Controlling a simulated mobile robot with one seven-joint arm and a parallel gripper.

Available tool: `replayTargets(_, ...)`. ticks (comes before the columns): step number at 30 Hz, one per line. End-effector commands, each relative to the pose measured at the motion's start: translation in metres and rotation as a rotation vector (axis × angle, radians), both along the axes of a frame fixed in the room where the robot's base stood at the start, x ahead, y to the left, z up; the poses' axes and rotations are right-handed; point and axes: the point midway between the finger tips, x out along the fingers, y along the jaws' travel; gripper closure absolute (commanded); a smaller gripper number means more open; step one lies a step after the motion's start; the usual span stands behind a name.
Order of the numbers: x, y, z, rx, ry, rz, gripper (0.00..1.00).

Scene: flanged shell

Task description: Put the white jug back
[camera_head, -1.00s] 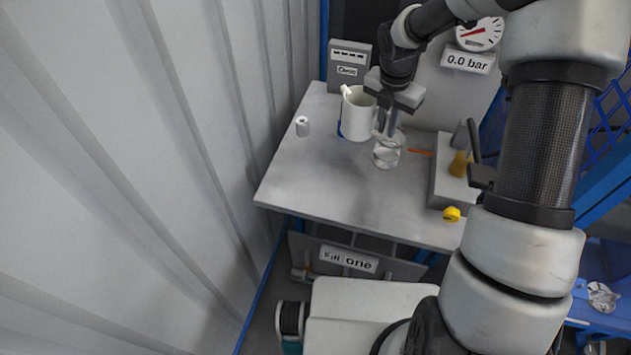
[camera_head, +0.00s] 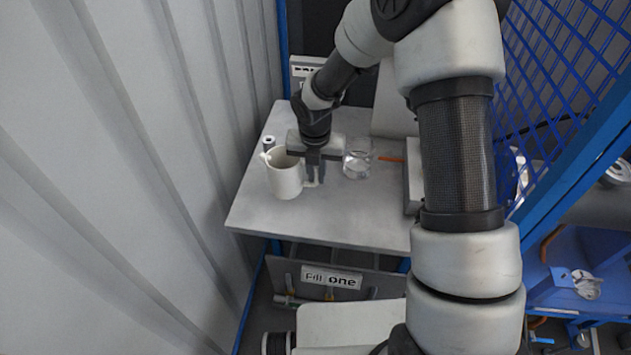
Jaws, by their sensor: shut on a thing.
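The white jug (camera_head: 286,179) is upright over the left part of the grey bench, its spout toward the left and its handle toward the right. My gripper (camera_head: 315,182) points down and is shut on the jug's handle. I cannot tell whether the jug's base touches the bench top or hangs just above it. The spot where it stood before is largely hidden behind my arm.
The grey bench (camera_head: 262,211) has free room in front of the jug. A clear glass beaker (camera_head: 357,160) stands right of my gripper. A small white cylinder (camera_head: 268,142) stands behind the jug. A ribbed wall (camera_head: 130,180) closes the left, blue mesh (camera_head: 555,90) the right.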

Motion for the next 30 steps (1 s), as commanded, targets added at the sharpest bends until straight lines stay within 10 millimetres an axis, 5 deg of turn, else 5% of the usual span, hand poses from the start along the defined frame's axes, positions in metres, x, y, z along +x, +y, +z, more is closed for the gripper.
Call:
replayTargets(6, 0.000, 0.001, -0.028, 0.001, 0.000, 0.002, 1.00)
replayTargets(17, 0.000, 0.000, -0.032, 0.001, 0.000, 0.001, 1.00)
replayTargets(18, 0.000, 0.000, -0.031, 0.000, 0.000, 0.001, 0.83)
replayTargets(21, 0.000, 0.000, -0.031, 0.000, 0.000, 0.001, 0.69)
replayTargets(30, 0.000, 0.000, -0.029, 0.000, 0.000, 0.001, 0.69)
